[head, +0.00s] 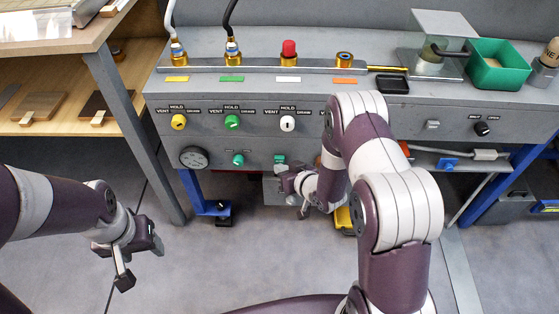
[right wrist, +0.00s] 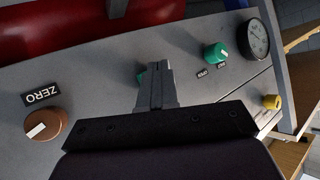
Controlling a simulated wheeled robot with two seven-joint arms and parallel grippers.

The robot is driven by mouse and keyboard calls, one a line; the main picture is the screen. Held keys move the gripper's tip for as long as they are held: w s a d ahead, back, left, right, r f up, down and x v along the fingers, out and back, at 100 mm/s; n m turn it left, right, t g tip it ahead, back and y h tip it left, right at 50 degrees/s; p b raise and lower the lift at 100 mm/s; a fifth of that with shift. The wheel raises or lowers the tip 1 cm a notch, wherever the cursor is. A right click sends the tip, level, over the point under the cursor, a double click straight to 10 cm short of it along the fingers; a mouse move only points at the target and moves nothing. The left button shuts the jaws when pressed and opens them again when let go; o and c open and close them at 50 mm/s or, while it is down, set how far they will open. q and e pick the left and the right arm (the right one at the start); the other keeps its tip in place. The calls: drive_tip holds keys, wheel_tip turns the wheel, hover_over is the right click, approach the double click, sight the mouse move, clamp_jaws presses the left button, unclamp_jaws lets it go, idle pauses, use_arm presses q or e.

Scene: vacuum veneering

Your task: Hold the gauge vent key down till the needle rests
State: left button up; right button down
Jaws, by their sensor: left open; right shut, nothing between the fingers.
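The green vent key (head: 279,158) is on the lower panel of the grey bench, right of the round gauge (head: 193,157). In the right wrist view, a green part of the key (right wrist: 140,76) shows beside my right gripper (right wrist: 154,68), whose fingers are shut and empty. The fingers hide most of the key; I cannot tell whether they press it. The gauge also shows in the right wrist view (right wrist: 256,39), its needle too small to read. In the head view, my right gripper (head: 282,171) is just below the key. My left gripper (head: 140,264) is open above the floor.
A teal knob (right wrist: 215,53) sits between gauge and key. A brown knob (right wrist: 46,126) marked ZERO is on the key's other side. Yellow (head: 179,122), green (head: 232,122) and white (head: 287,123) valve knobs line the panel above. The floor around my left gripper is clear.

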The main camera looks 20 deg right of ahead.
drive_tip(key=shift+w+d, duration=0.15)
drive_tip(key=shift+w, duration=0.35)
idle(0.7)
drive_tip(key=shift+s, duration=0.15)
idle(6.2)
drive_tip(key=shift+s+a+p, duration=0.25)
drive_tip(key=shift+s+p, duration=0.05)
drive_tip(key=shift+s, duration=0.45)
